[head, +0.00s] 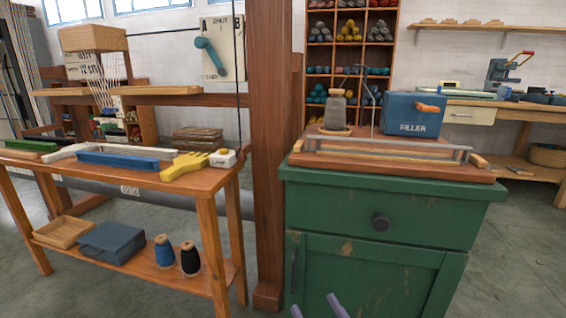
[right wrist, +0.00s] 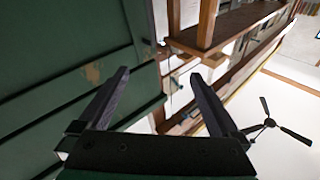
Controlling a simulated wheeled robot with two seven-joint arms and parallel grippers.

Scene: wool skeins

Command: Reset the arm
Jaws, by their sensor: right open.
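My right gripper (head: 318,308) shows only as two purple-grey fingertips at the bottom edge of the head view, in front of the green cabinet (head: 375,252). In the right wrist view the gripper (right wrist: 160,78) has its two dark fingers spread wide apart with nothing between them. The green cabinet (right wrist: 60,95) fills the left of that view, close beside the left finger. The rest of my right arm is hidden in the head view. My left gripper is not in view.
A thick wooden post (head: 268,150) stands between.

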